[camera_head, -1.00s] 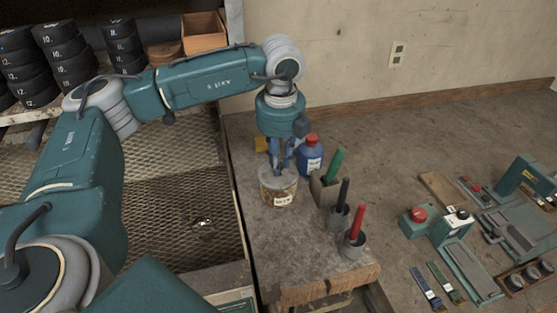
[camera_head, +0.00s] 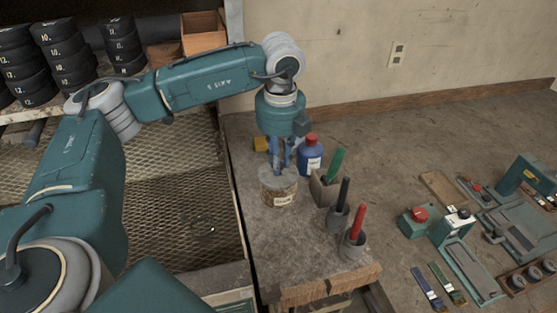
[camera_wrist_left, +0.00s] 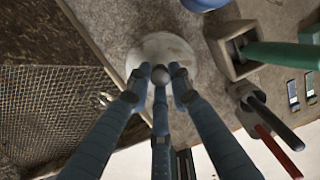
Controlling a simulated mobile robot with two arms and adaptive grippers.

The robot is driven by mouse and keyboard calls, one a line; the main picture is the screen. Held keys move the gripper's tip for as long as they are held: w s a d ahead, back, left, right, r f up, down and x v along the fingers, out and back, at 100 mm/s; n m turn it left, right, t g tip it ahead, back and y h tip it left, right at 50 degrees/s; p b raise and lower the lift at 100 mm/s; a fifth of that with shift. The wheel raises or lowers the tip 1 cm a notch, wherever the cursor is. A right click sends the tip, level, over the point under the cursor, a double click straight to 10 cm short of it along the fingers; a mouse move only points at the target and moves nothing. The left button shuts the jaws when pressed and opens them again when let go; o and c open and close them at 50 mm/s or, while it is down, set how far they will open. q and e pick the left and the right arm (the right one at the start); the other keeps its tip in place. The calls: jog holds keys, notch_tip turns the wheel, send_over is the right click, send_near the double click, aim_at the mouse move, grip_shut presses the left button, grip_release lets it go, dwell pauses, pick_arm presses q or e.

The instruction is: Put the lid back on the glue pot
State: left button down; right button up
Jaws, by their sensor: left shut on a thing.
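The glue pot (camera_head: 278,191) is a squat tan container with a pale label, standing on the bench. The pale round lid (camera_head: 268,174) sits at the top of the pot; in the left wrist view the lid (camera_wrist_left: 185,52) shows as a whitish disc with a small grey knob at its middle. My left gripper (camera_head: 280,170) points down over the pot, and its blue fingers close around the knob, also in the left wrist view (camera_wrist_left: 161,74). I cannot tell whether the lid is fully seated. My right gripper is not in view.
A blue bottle with a red cap (camera_head: 310,156) stands close behind the pot to the right. A box with a green-handled tool (camera_head: 325,190) and cups holding black (camera_head: 342,194) and red (camera_head: 357,224) handled tools are to the right. Bare bench lies in front.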

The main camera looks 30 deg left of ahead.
pick_arm(q)
jog(key=shift+f, duration=0.1)
dwell(0.4)
jog(key=shift+f+b, duration=0.1)
jog(key=shift+b, duration=0.4)
dwell(0.5)
dwell(0.3)
jog(key=c, duration=1)
grip_release()
jog(key=shift+r+p, duration=2.1)
jog(key=shift+r, duration=1.45)
